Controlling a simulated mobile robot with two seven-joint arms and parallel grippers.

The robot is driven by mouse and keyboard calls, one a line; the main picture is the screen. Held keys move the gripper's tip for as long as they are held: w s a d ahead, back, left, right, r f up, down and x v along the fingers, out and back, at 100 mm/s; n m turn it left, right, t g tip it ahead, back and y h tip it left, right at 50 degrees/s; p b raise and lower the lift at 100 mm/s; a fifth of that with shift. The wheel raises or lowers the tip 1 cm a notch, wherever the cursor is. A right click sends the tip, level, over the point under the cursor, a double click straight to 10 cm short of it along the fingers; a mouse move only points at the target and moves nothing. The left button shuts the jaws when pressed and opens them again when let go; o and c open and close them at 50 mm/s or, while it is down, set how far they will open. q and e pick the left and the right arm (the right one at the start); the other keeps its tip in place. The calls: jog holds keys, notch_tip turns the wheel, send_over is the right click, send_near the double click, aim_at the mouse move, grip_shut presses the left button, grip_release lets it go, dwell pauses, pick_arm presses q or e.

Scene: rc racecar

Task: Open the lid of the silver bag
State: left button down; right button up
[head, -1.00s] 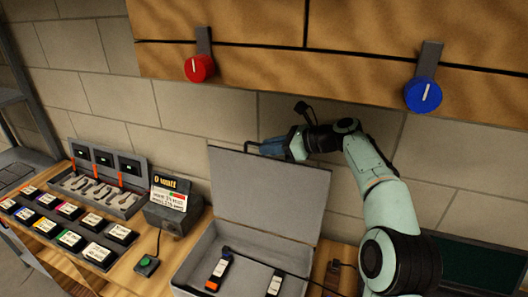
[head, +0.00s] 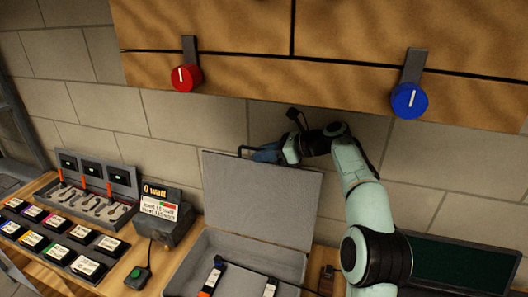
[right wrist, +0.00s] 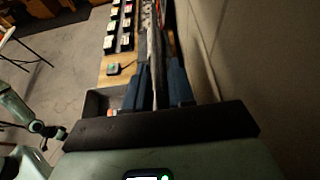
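The silver bag is a grey case (head: 190,270) on the wooden bench, in the lower middle of the head view. Its lid (head: 262,200) stands raised, nearly upright, at the back. My right gripper (head: 263,152) is at the lid's top edge, its blue fingers partly hidden by the lid. In the right wrist view, the lid shows nearly edge-on (right wrist: 157,70) between the fingers (right wrist: 160,92); whether they press on it is unclear. My left gripper is not in the head view; part of an arm shows at the left of the right wrist view, its gripper state unclear.
Two battery-like packs (head: 211,281) lie in the case. A meter box (head: 170,218) and a green button (head: 136,275) stand left of it. Several labelled blocks (head: 60,252) and a charger rack (head: 95,190) are farther left. Red (head: 186,77) and blue (head: 409,100) knobs hang above.

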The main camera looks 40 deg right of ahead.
jog(key=shift+r, duration=0.15)
jog(key=shift+s+d+r, duration=0.2)
jog(key=shift+s+r, duration=0.1)
jog(key=shift+s, duration=0.05)
jog(key=v, duration=1.2)
jog(key=shift+s+d+f, duration=0.1)
jog(key=shift+s+d, duration=0.05)
jog(key=shift+d, duration=0.05)
